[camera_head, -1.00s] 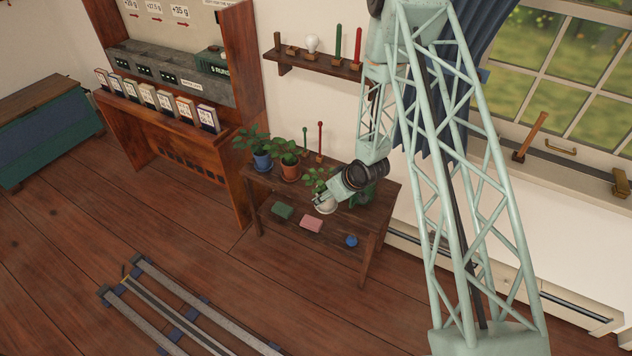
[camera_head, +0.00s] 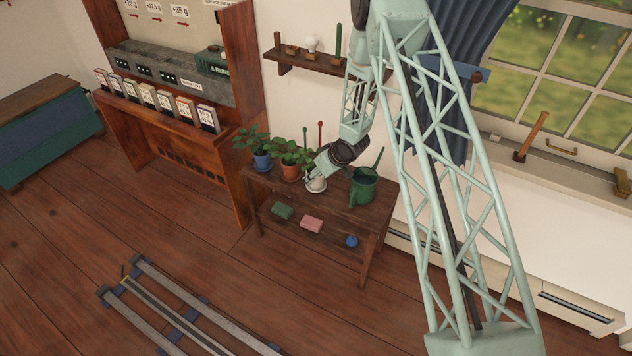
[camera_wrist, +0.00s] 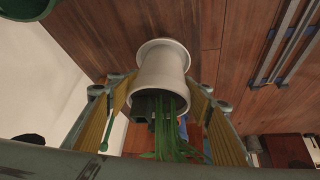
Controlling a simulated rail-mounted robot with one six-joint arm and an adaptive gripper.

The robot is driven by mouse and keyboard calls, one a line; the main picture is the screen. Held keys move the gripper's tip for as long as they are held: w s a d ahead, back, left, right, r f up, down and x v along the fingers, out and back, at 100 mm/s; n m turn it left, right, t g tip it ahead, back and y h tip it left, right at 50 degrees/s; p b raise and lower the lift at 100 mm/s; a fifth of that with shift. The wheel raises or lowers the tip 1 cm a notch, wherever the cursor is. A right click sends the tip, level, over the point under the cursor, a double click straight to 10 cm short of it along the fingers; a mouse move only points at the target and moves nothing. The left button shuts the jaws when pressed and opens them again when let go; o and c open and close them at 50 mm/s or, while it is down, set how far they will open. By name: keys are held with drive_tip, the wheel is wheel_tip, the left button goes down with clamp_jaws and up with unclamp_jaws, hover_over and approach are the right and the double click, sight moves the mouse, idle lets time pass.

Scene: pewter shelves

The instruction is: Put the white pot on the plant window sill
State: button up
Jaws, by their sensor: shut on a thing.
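The white pot (camera_head: 316,186) with its green plant is held by my gripper (camera_head: 320,173) above or at the wooden table; whether it touches the tabletop I cannot tell. In the wrist view the white pot (camera_wrist: 162,75) sits between my two yellow-padded fingers (camera_wrist: 165,112), its saucer-like base away from the camera and the leaves toward it. The window sill (camera_head: 565,165) is at the far right, far from my gripper, with a wooden-handled tool and a brown block on it.
On the table (camera_head: 345,215) stand a blue pot (camera_head: 262,160), a terracotta pot (camera_head: 290,170) and a green watering can (camera_head: 363,187). A wall shelf (camera_head: 312,64) hangs above.

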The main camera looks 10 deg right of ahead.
sight(322, 176)
drive_tip(key=shift+w, duration=0.15)
drive_tip(key=shift+f+b, duration=0.45)
drive_tip(key=shift+f, duration=1.25)
drive_tip(key=shift+f, duration=0.15)
drive_tip(key=o, duration=1.3)
drive_tip(key=shift+o, duration=0.2)
drive_tip(key=shift+r, duration=0.2)
drive_tip(key=shift+s+d+r, duration=0.15)
drive_tip(key=shift+s+r, duration=0.15)
drive_tip(key=shift+r, duration=0.2)
drive_tip(key=shift+p+v, duration=0.85)
drive_tip(key=shift+v, duration=4.5)
drive_tip(key=shift+s, duration=0.1)
